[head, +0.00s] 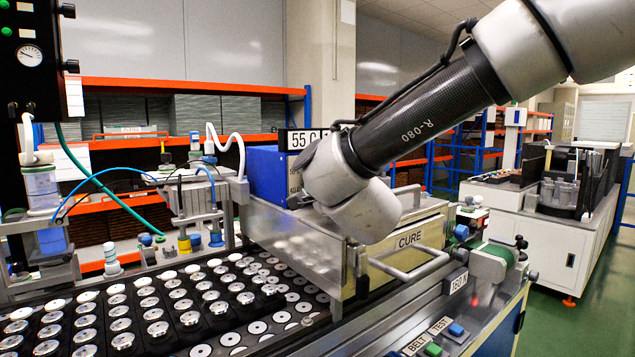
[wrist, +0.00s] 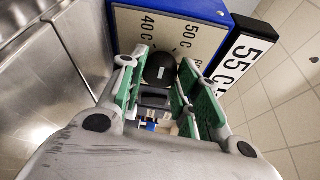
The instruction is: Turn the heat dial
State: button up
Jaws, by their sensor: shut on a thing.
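The heat dial (wrist: 160,68) is a black round knob on a cream panel (wrist: 165,32) of a blue box (wrist: 205,8) in the wrist view. The panel is marked 40 C and 50 C, with another number partly hidden. My gripper (wrist: 158,75) has its green-padded fingers on both sides of the dial, shut on it. I cannot tell exactly where the dial points. In the head view the blue box (head: 262,172) stands behind my wrist, which hides the dial and fingers.
A 55 C sign (head: 304,139) sits atop the blue box; it also shows in the wrist view (wrist: 242,68). The CURE oven (head: 410,240) is below my wrist. Trays of metal discs (head: 155,315) fill the conveyor at front left. BELT and TEST buttons (head: 433,349) are at front right.

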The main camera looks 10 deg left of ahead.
jog(key=shift+f+n+t+y, duration=0.15)
jog(key=shift+n+t, duration=0.15)
jog(key=shift+n, duration=0.5)
jog(key=shift+f+n+t+y, duration=0.15)
jog(key=shift+n+t, duration=0.15)
jog(key=shift+n, duration=0.5)
jog(key=o, duration=1)
jog(key=shift+r, duration=0.1)
jog(key=shift+o, duration=0.2)
